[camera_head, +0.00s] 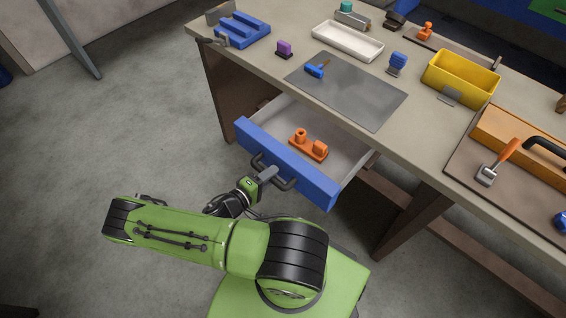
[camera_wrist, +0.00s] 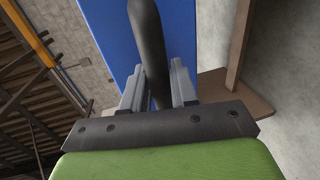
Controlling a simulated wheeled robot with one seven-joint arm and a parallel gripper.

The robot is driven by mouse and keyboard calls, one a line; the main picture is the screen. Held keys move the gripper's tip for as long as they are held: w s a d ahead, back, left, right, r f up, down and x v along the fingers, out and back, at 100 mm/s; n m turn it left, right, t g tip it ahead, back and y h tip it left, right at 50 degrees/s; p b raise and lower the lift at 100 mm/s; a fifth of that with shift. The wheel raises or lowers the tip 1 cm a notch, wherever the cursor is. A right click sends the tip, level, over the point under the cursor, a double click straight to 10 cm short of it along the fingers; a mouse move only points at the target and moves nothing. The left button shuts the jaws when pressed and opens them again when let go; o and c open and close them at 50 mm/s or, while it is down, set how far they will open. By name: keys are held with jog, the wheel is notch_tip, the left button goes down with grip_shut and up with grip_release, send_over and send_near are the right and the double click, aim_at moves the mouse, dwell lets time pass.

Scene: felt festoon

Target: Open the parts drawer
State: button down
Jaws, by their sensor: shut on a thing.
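The parts drawer (camera_head: 328,188) has a blue front and a pale inside, and it stands pulled well out from under the workbench. An orange part (camera_head: 308,147) lies in it. A dark bar handle (camera_head: 284,184) runs along the drawer's front. My gripper (camera_head: 268,174) is at the handle, and its jaws are shut on it. In the wrist view the dark handle bar (camera_wrist: 147,45) passes between the two grey fingers (camera_wrist: 158,88), with the blue drawer front (camera_wrist: 110,30) behind.
The workbench top (camera_head: 420,125) holds a grey mat (camera_head: 350,95), a yellow bin (camera_head: 460,80), a white tray (camera_head: 347,42), a blue vise-like block (camera_head: 243,30) and an orange toolbox (camera_head: 520,135). The grey floor (camera_head: 110,130) left of the bench is clear.

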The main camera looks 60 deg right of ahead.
jog(key=shift+f+v, duration=0.2)
jog(key=shift+v, duration=0.7)
jog(key=shift+f+v, duration=0.2)
jog(key=shift+v, duration=0.75)
jog(key=c, duration=1)
grip_release()
jog(key=v, duration=1.5)
jog(key=shift+w+a, duration=0.1)
jog(key=shift+a, duration=0.3)
